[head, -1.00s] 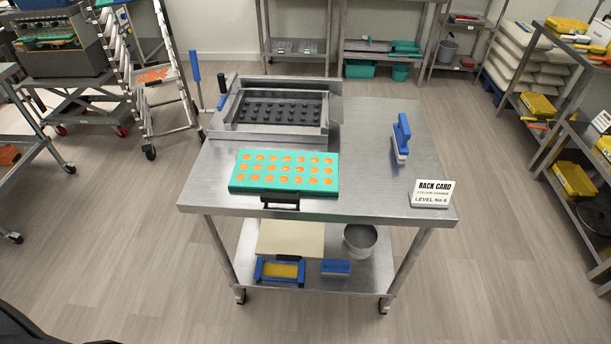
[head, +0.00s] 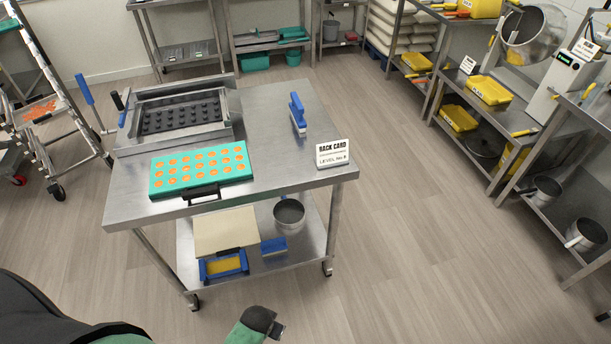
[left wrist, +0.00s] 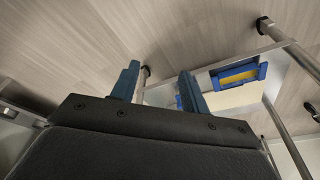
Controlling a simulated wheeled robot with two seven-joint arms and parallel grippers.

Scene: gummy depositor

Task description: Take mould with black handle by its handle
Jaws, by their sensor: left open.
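The mould (head: 178,188) is a flat teal block with rows of round orange cavities. It lies on the steel table top, near the front edge in the head view. Its black handle (head: 203,194) sticks out from its front side over the table's edge. My left gripper (left wrist: 158,82) shows in the left wrist view with its two blue fingers apart and nothing between them. The lower shelf, not the mould, shows beyond it. A green and black part of my arm shows low in the head view, apart from and below the table. My right gripper is not in view.

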